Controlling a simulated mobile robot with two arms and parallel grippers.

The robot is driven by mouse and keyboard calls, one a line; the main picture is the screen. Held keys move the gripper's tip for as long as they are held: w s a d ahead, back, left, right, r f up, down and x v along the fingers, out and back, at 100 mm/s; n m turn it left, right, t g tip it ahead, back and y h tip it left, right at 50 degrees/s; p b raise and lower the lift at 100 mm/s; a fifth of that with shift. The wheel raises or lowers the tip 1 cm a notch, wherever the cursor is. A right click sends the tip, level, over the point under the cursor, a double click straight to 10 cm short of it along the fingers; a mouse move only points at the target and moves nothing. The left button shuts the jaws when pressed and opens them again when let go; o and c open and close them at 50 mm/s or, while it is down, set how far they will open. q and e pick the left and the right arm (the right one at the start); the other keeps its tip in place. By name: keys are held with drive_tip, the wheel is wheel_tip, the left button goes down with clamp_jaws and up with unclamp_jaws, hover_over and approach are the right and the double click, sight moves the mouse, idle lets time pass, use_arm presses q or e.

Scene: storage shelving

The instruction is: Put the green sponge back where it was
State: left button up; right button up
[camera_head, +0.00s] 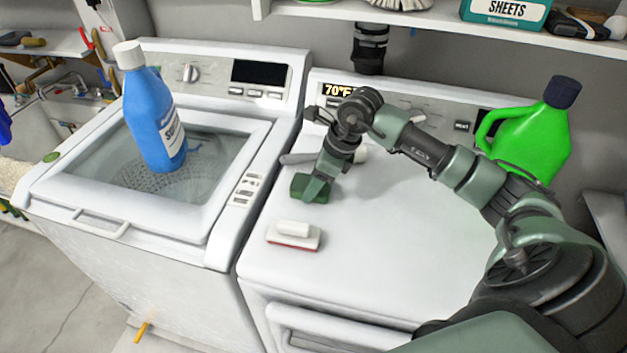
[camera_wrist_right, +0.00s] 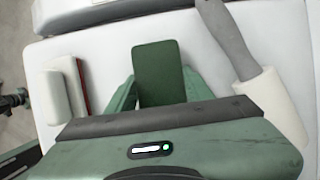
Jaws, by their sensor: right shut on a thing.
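The green sponge (camera_head: 309,187) is at the top of the white dryer (camera_head: 360,230), near its left edge. My right gripper (camera_head: 318,188) reaches down over the dryer and is shut on the sponge. In the right wrist view the dark green sponge (camera_wrist_right: 160,72) sits between the two green fingers (camera_wrist_right: 160,92) and sticks out past them. I cannot tell whether its underside touches the dryer top. My left gripper is in neither view.
A white and red brush (camera_head: 293,236) lies in front of the sponge. A lint roller (camera_wrist_right: 232,45) lies close behind it. A green jug (camera_head: 530,140) stands at the dryer's back right. A blue bottle (camera_head: 150,115) stands on the washer. The dryer's middle is clear.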

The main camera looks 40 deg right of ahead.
drive_tip(key=shift+f, duration=0.15)
drive_tip(key=o, duration=1.3)
drive_tip(key=shift+r, duration=0.35)
drive_tip(key=b+v, duration=0.2)
drive_tip(key=v, duration=0.9)
drive_tip(key=shift+s+r, duration=0.15)
drive_tip(key=shift+r, duration=0.15)
drive_tip(key=shift+r, duration=0.1)
